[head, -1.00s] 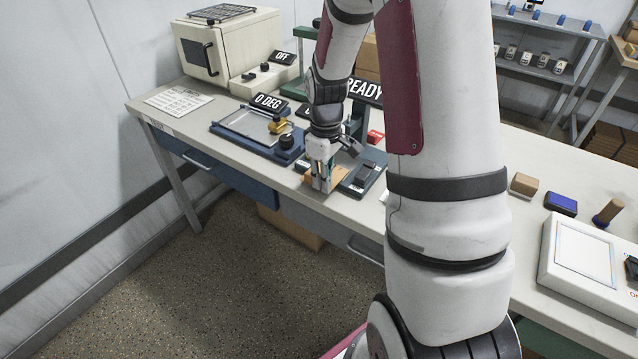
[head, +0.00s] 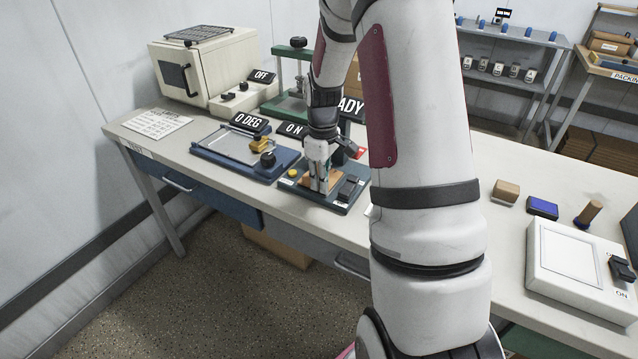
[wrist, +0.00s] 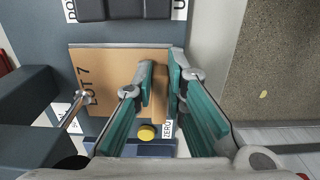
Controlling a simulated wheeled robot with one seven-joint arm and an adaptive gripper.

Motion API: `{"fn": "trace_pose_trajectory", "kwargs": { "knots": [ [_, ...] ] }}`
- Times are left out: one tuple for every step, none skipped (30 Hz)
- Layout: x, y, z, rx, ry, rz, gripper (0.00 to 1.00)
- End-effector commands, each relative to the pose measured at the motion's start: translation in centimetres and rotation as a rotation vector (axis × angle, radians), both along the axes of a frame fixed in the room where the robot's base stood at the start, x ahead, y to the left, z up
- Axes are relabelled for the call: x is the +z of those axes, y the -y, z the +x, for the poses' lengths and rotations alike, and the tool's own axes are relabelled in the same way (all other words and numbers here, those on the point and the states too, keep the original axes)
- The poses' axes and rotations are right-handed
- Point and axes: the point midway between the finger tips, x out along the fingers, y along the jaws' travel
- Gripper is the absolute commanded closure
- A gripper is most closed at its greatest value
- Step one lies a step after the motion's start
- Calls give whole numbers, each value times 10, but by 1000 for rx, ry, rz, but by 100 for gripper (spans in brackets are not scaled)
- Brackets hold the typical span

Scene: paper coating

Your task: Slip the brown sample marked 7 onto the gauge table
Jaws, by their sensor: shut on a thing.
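The brown sample (wrist: 118,65) is a flat sheet with a printed 7 at its left edge in the wrist view. It lies flat over the gauge table, part of a dark blue-grey gauge (head: 343,207) at the bench's front edge. The sample also shows beside my fingers in the head view (head: 307,181). My gripper (wrist: 162,68) is shut on the sample near its right edge, one teal finger over the brown face. In the head view my gripper (head: 321,187) points down over the gauge. Whether the sample touches the table is hard to tell.
A yellow button (wrist: 147,132) sits by a ZERO label on the gauge. A blue device with a glass plate (head: 222,147) stands to the left, beside a cream oven (head: 200,70). A wooden block (head: 506,191) and blue pad (head: 542,207) lie to the right.

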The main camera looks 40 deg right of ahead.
Motion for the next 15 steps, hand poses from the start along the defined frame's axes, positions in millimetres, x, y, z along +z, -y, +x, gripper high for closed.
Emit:
{"fn": "trace_pose_trajectory", "kwargs": {
  "knots": [
    [-2,-1,-1,1,-2,2,100],
    [-3,-1,-1,1,-2,2,100],
    [-3,-1,-1,1,-1,1,100],
    [-4,-1,-1,1,-1,1,100],
    [-4,-1,-1,1,-1,1,100],
    [-4,-1,-1,1,-1,1,100],
    [-4,-1,-1,1,-1,1,100],
    [-4,-1,-1,1,-1,1,100],
    [-4,-1,-1,0,-1,1,100],
    [-4,-1,-1,0,-1,1,100],
    [-4,-1,-1,0,-1,1,100],
    [-4,-1,-1,0,-1,1,100],
    [-4,-1,-1,0,-1,1,83],
    [-4,-1,-1,0,-1,1,76],
    [-4,-1,-1,0,-1,1,67]
  ]
}}
